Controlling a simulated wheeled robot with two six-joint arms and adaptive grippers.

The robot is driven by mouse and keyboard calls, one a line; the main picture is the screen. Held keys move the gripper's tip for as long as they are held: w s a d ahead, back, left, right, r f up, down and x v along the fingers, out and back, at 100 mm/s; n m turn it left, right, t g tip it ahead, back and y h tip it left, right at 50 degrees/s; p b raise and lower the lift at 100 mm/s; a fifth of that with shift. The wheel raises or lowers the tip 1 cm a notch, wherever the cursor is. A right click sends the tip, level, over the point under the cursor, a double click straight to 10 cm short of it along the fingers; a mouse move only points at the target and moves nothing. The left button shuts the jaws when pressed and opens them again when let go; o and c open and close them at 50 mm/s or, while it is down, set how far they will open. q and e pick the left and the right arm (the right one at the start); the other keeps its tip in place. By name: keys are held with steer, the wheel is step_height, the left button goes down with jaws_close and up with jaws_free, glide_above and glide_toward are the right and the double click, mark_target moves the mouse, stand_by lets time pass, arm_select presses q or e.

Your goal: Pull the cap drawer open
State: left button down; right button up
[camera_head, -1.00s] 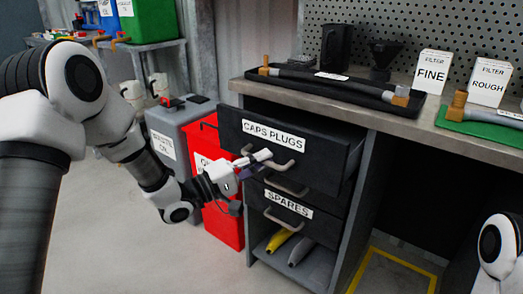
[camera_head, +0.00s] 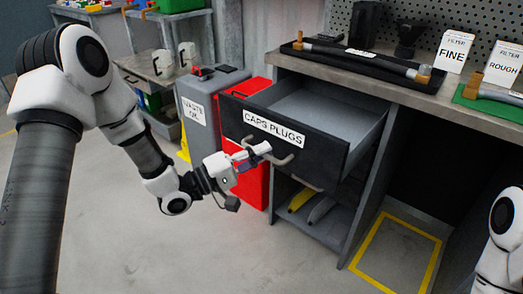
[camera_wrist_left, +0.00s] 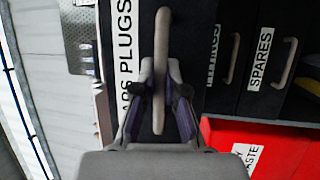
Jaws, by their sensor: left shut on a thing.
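The cap drawer (camera_head: 302,132), black with a white CAPS PLUGS label, stands well out from under the bench. Its grey inside shows and looks empty where visible. My left gripper (camera_head: 263,151) is at the drawer's front and shut on its bar handle (camera_head: 281,159). In the left wrist view the gripper (camera_wrist_left: 160,85) has its fingers on both sides of the handle (camera_wrist_left: 161,40). Part of the handle is hidden by the fingers. Part of my right arm (camera_head: 503,235) shows at the right edge, but its gripper is out of view.
The SPARES drawer (camera_wrist_left: 265,60) lies below the cap drawer. A red bin (camera_head: 255,183) and a grey waste oil bin (camera_head: 208,110) stand left of the cabinet. The bench top (camera_head: 385,86) holds a black tray and filter boxes. The floor in front is clear.

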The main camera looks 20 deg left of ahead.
arm_select(q)
steer(key=c, duration=1.2)
jaws_free()
steer(key=v, duration=1.2)
steer(key=shift+f, duration=0.15)
